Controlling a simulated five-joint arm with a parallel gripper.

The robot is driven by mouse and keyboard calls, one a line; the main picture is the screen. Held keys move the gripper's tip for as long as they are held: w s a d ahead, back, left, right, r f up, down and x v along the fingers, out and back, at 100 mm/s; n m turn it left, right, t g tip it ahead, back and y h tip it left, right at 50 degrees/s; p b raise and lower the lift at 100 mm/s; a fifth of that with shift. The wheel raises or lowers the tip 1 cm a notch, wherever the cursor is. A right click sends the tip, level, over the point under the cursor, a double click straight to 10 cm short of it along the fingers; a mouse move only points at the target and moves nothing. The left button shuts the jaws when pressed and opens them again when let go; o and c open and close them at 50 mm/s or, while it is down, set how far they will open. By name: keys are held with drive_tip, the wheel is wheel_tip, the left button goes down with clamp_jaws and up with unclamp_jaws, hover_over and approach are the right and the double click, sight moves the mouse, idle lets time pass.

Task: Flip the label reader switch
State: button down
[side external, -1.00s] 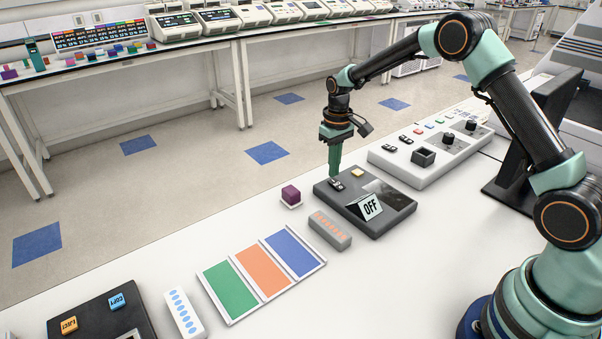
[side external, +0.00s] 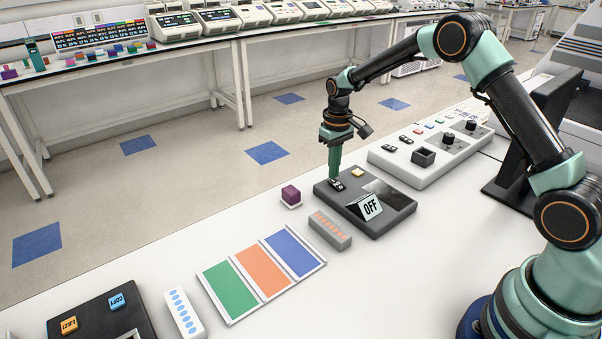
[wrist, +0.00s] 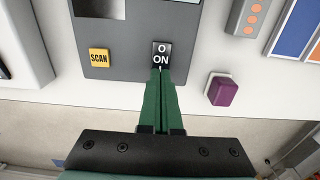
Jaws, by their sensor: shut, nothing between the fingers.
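The label reader (side external: 385,222) is a dark grey box on the white bench, with a small sign (side external: 370,207) reading OFF. Its black rocker switch (side external: 336,186) sits near the box's left corner, and it shows in the wrist view (wrist: 161,54) with the marks O and ON. My gripper (side external: 334,174) points down at the switch with its green fingers together and empty. In the wrist view the fingertips (wrist: 160,72) are at the ON edge of the switch. I cannot tell whether they touch it. The yellow SCAN button (wrist: 99,59) is beside the switch.
A purple cube (side external: 291,194) stands on a small white base left of the reader. A grey block with orange dots (side external: 330,230) lies in front of it. A grey control panel (side external: 430,155) stands behind. Green, orange and blue pads (side external: 262,272) lie at front left.

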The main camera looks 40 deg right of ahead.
drive_tip(key=shift+f, duration=0.7)
idle(0.3)
drive_tip(key=shift+r, duration=3.55)
drive_tip(key=shift+r, duration=0.1)
wheel_tip(320, 180, up, 7)
drive_tip(key=t, duration=0.1)
hover_over(333, 181)
drive_tip(key=s+a, duration=0.2)
drive_tip(key=s, duration=0.1)
drive_tip(key=s+a+r+t, duration=0.1)
drive_tip(key=s+r+t, duration=0.1)
drive_tip(key=s+r, duration=0.35)
drive_tip(key=s+a+r+t, duration=0.1)
drive_tip(key=s+a+t, duration=0.1)
drive_tip(key=s, duration=1.1)
drive_tip(key=shift+s+a+r+t, duration=0.2)
drive_tip(key=shift+s+a+t, duration=0.1)
drive_tip(key=shift+s+a, duration=0.1)
